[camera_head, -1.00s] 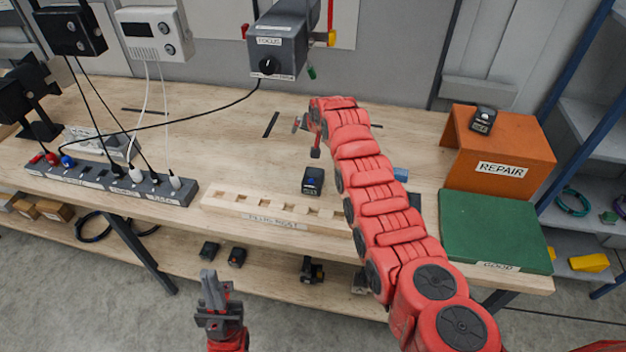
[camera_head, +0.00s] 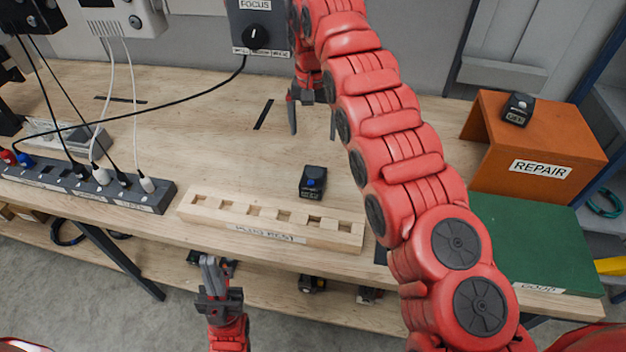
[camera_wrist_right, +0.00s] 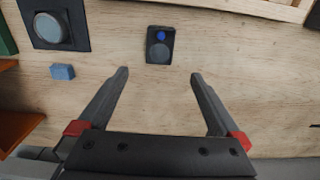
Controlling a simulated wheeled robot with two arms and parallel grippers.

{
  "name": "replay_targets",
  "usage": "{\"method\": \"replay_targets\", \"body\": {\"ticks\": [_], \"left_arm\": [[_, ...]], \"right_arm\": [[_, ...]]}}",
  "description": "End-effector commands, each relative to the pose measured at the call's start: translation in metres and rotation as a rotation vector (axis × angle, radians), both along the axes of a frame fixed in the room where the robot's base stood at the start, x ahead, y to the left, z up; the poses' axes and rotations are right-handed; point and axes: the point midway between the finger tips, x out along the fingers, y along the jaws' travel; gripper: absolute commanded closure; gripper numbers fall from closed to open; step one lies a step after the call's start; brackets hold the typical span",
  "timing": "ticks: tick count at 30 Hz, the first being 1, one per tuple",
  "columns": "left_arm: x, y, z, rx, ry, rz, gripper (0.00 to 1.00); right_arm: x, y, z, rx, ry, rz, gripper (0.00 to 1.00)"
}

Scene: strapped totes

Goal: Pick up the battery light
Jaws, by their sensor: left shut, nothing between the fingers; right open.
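A small black battery light (camera_head: 313,182) with a blue button stands on the wooden bench behind the slotted wooden rest. In the right wrist view the battery light (camera_wrist_right: 160,45) lies just beyond the gap between my fingers, untouched. My right gripper (camera_head: 312,122) is open and empty above the bench, behind the light. Its fingers also show in the wrist view (camera_wrist_right: 160,76), spread apart. My left gripper (camera_head: 208,262) is shut and empty in front of the bench's front edge.
The slotted wooden rest (camera_head: 270,236) lies along the front edge. A power strip (camera_head: 90,188) with cables is at left. An orange REPAIR stand (camera_head: 541,169) carries a black device (camera_head: 518,108); a green mat (camera_head: 535,235) is at right. A blue block (camera_wrist_right: 62,72) lies near the light.

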Motion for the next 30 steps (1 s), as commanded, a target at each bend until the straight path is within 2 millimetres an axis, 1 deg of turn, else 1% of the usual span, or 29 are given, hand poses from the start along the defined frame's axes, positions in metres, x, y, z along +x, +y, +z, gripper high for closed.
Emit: {"method": "replay_targets", "body": {"ticks": [7,10,12,14,20,21,24,28,30], "left_arm": [[0.000,0.000,0.004,0.000,0.000,0.000,1.00],[0.000,0.000,0.011,0.000,0.000,0.000,1.00],[0.000,0.000,0.015,0.000,0.000,0.000,1.00],[0.000,0.000,0.014,0.000,0.000,0.000,1.00],[0.000,0.000,0.017,0.000,0.000,0.000,1.00],[0.000,0.000,0.023,0.000,0.000,0.000,1.00],[0.000,0.000,0.027,0.000,0.000,0.000,1.00],[0.000,0.000,0.031,0.000,0.000,0.000,1.00],[0.000,0.000,0.038,0.000,0.000,0.000,1.00]], "right_arm": [[0.000,0.000,-0.024,0.004,0.002,0.001,0.00],[0.000,0.000,-0.036,0.002,0.001,0.000,0.00],[-0.001,0.000,-0.047,0.003,0.004,-0.001,0.00],[-0.001,0.003,-0.058,0.006,0.002,0.004,0.00],[-0.001,0.001,-0.098,0.001,0.004,0.002,0.00],[-0.001,0.000,-0.102,0.000,0.006,0.001,0.00],[-0.001,0.000,-0.113,0.001,0.004,0.001,0.00],[0.000,0.000,-0.120,0.001,0.001,0.001,0.00],[-0.001,0.000,-0.126,0.000,0.006,0.001,0.00]]}}
